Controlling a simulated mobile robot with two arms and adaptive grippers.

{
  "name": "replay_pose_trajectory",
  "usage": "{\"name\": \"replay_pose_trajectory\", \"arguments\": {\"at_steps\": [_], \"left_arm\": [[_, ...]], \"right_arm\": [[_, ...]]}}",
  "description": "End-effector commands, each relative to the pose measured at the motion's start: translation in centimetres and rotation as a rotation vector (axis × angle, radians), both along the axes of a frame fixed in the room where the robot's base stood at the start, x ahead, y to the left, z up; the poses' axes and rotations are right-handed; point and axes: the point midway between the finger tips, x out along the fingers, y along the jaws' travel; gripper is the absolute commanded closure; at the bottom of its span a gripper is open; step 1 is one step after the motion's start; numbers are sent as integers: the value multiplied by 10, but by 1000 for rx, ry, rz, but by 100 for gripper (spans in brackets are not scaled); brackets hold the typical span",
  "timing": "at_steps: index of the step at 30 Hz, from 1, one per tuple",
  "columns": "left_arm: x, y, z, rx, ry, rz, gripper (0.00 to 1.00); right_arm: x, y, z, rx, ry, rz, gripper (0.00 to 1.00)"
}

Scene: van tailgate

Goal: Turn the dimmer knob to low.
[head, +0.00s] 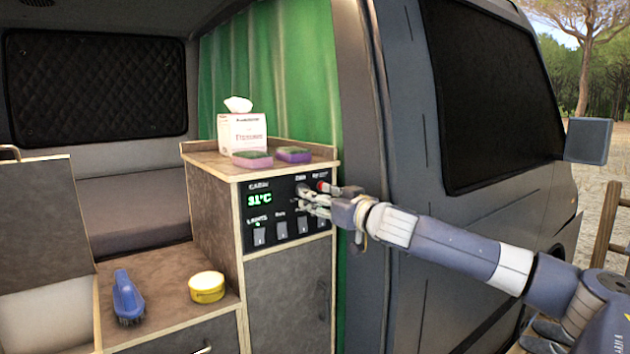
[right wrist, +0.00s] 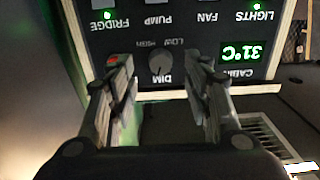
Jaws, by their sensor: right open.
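The dimmer knob (right wrist: 160,64) is a small dark round knob on the black control panel (right wrist: 235,28), under the label DIM. The right wrist view shows it upside down, with LOW and HIGH marked beside it. I cannot tell clearly where its pointer is. My right gripper (right wrist: 162,78) is open, its two fingers on either side of the knob with gaps to it. In the head view the right gripper (head: 318,200) is at the upper right of the panel and largely hides the knob. My left gripper is not in view.
The panel also has a green 31°C display (head: 260,198), a red control (head: 322,186) and several switches. On the cabinet top stand a tissue box (head: 242,134) and two sponges. A brush (head: 127,298) and a yellow tin (head: 207,287) lie on the lower counter.

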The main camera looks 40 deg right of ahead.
Motion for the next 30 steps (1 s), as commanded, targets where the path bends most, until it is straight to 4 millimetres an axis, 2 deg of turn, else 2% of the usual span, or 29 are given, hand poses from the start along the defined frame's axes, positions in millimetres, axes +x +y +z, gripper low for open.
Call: {"name": "replay_pose_trajectory", "arguments": {"at_steps": [1, 3, 9, 20, 21, 27, 30], "left_arm": [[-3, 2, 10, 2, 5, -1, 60], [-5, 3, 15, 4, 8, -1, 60], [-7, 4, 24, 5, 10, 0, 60], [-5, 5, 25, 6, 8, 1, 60], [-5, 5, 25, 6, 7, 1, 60], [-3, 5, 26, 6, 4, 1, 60], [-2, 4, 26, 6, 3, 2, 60]], "right_arm": [[7, 1, 5, 5, -2, 2, 54], [15, 0, 5, 4, -2, 2, 54], [30, -1, 4, 1, -3, 3, 54], [34, -2, 1, -2, -1, 1, 54], [34, -2, 1, -2, -1, 1, 56], [34, -2, 1, -2, -1, 2, 100], [34, -2, 1, -2, -1, 2, 100]]}}
